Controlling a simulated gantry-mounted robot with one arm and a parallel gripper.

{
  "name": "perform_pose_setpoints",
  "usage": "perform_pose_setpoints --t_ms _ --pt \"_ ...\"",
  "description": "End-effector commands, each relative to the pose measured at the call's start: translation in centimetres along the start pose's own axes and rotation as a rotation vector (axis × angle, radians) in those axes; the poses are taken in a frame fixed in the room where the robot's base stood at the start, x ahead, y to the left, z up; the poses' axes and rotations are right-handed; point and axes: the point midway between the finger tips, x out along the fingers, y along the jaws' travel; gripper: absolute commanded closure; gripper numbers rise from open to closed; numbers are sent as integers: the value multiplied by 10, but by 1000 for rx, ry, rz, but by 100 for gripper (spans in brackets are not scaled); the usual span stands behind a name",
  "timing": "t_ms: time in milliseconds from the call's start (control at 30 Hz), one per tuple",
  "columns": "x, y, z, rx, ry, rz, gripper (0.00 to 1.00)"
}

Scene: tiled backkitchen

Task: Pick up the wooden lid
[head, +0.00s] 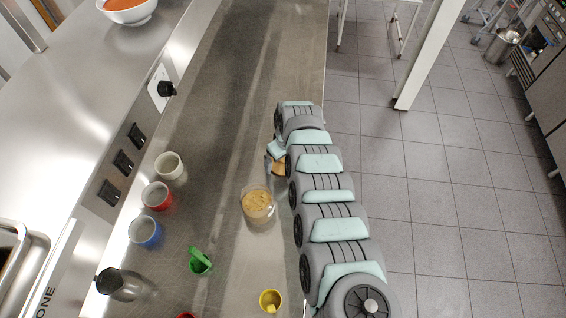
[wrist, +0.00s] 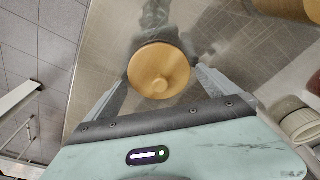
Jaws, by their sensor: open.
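In the head view the lid (head: 279,168) shows only in part, beside my arm near the counter's right edge; the arm hides the rest. My gripper (wrist: 161,78) is open, with one finger on each side of the lid in the wrist view. I cannot tell whether the fingers touch it. In the head view my gripper (head: 275,157) is partly hidden by the arm. A clear jar (head: 258,205) with tan contents stands left of the lid.
White (head: 169,165), red (head: 157,196) and blue (head: 146,231) cups stand along the left of the counter. The counter beyond my gripper is clear.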

Motion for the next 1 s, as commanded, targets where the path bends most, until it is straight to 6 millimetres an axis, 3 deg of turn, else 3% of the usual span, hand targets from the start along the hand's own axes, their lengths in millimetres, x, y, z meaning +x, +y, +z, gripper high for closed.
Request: perform_pose_setpoints --t_ms 700,1000 --pt "0 0 0 1 0 0 55" --pt "-2 0 0 1 0 0 56"
